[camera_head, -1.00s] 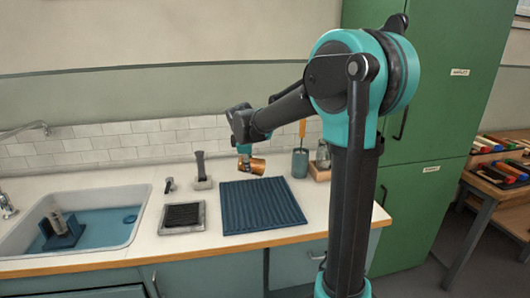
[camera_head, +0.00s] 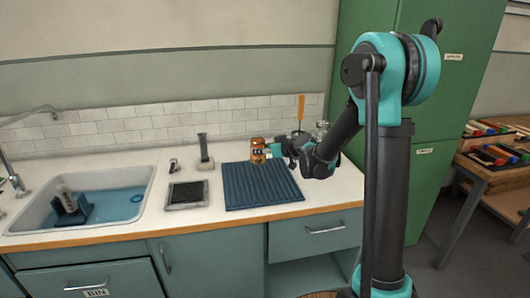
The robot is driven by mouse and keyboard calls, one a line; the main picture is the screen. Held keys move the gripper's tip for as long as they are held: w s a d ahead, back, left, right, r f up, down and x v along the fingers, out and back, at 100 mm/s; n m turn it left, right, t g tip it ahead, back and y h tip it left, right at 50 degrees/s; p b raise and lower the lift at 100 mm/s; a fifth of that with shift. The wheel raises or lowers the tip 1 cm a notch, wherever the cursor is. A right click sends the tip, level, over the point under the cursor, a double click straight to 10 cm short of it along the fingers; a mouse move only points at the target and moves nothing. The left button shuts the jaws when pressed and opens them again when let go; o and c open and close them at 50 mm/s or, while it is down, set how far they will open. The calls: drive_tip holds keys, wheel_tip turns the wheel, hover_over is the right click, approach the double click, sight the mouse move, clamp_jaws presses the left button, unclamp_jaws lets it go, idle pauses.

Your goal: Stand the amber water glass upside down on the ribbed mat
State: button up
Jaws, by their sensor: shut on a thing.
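The amber water glass (camera_head: 258,150) is in the head view, above the back part of the blue ribbed mat (camera_head: 262,194). My gripper (camera_head: 270,151) reaches it from the right and is shut on it. The glass looks roughly upright along its axis, but which end is its mouth is too small to tell. Whether its lower end touches the mat or hangs just above it I cannot tell. The fingers are partly hidden against the glass and my wrist.
A sink (camera_head: 88,199) with blue water and a rack is at the left. A dark square pad in a tray (camera_head: 187,195) and a grey upright tool (camera_head: 204,151) stand left of the mat. A container with an orange-handled tool (camera_head: 300,108) stands behind my wrist.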

drive_tip(key=shift+f, duration=3.95)
drive_tip(key=shift+f, duration=0.5)
drive_tip(key=o, duration=1.6)
drive_tip(key=shift+c, duration=0.2)
drive_tip(key=v, duration=1.1)
drive_tip(key=s+d+f+m+g+h, duration=0.1)
drive_tip(key=s+d+f+m+h, duration=0.1)
drive_tip(key=s+d, duration=0.4)
drive_tip(key=s+d+f+m+g+h, duration=0.2)
drive_tip(key=s+d, duration=0.5)
drive_tip(key=s, duration=0.6)
drive_tip(key=s+d+f+m+g+h, duration=0.2)
drive_tip(key=s+d+f+m+h, duration=0.2)
drive_tip(key=s, duration=0.6)
drive_tip(key=d+m+h, duration=0.1)
drive_tip(key=d, duration=0.1)
drive_tip(key=shift+d+h, duration=0.4)
